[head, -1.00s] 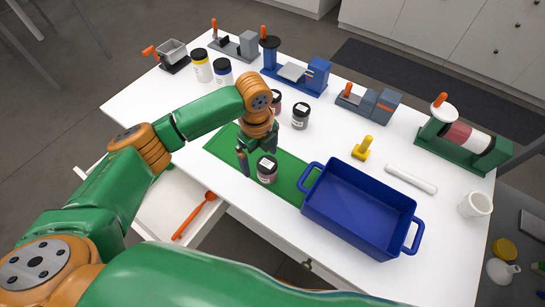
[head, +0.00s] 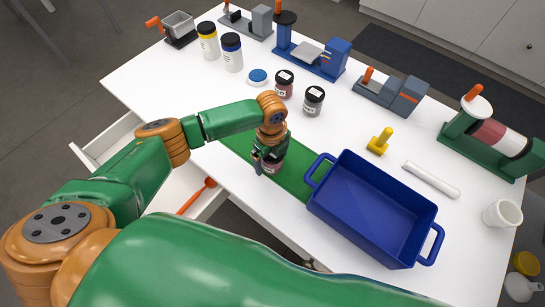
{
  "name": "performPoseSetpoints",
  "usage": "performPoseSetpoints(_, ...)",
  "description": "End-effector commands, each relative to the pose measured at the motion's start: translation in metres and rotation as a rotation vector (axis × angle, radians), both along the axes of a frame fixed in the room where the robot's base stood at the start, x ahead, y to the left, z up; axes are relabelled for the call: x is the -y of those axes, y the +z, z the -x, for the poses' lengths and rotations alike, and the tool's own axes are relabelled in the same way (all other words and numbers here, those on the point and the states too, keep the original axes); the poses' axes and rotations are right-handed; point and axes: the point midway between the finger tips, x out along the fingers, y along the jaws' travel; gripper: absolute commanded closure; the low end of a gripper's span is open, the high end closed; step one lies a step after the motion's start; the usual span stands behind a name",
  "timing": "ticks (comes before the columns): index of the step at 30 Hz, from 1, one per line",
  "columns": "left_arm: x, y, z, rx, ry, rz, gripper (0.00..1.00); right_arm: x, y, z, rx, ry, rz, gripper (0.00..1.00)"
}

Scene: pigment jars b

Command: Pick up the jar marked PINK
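A small jar with a pinkish body (head: 272,168) stands on the green mat (head: 292,180) left of the blue tray; my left gripper (head: 270,158) is down over it and hides most of it. Its fingers are at the jar's sides, but I cannot tell whether they press on it. A dark-red jar with a white lid label (head: 284,85) and a dark grey jar (head: 313,101) stand behind on the white table. A yellow-banded jar (head: 208,41) and a blue-banded jar (head: 232,54) stand at the back left. No jar's lettering is readable. My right gripper is out of view.
A blue tray with handles (head: 372,206) stands right of the mat. Blue-and-grey devices (head: 308,58) line the back edge. A blue-topped lid (head: 257,77), yellow stamp-like piece (head: 380,141), white rod (head: 432,179) and white cup (head: 502,213) lie about. An open drawer (head: 105,140) juts out at left.

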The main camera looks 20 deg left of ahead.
Motion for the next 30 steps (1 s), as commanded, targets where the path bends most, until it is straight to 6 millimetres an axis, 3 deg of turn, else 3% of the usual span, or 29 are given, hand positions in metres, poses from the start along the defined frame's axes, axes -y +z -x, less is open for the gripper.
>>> performPoseSetpoints(2,0.000,0.000,0.000,0.000,0.000,0.000,0.00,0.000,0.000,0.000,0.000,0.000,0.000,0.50)
performPoseSetpoints(12,0.000,0.001,0.000,0.000,0.000,0.000,0.85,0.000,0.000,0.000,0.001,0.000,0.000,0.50)
performPoseSetpoints(22,0.000,0.009,-0.001,0.001,-0.001,0.002,0.85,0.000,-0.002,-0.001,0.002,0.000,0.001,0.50)
performPoseSetpoints(26,-0.001,0.034,-0.001,0.006,-0.001,0.002,0.85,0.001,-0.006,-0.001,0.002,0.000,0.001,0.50)
performPoseSetpoints(30,-0.032,0.072,0.013,0.005,0.002,-0.001,0.85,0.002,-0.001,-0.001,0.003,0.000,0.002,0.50)
